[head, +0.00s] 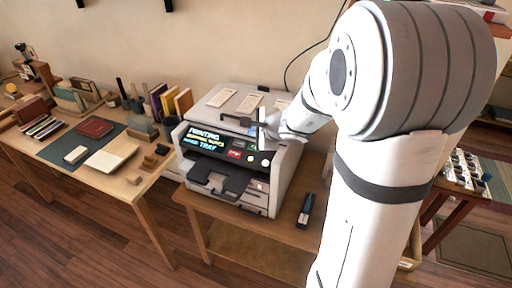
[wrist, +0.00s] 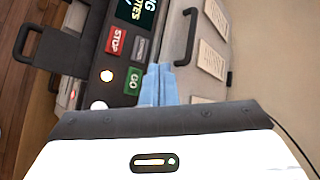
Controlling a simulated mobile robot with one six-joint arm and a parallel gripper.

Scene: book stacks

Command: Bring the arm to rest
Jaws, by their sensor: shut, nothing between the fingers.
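My gripper (head: 262,128) is at the front top edge of the printer (head: 278,176) in the head view, close to the control panel. My white arm reaches in from the right. In the wrist view the gripper's blue fingers (wrist: 159,84) are together with nothing between them, over the panel beside the green GO button (wrist: 134,80). The red STOP button (wrist: 116,41) is a little farther along the panel. I cannot tell whether the fingertips touch the panel. The printer's screen (head: 206,139) is lit with text about printing and a tray.
The printer stands on a wooden table (head: 292,232) with a dark stapler-like object (head: 306,210) at its right. Another table with small items (head: 466,171) is at right. Floor shows between the tables.

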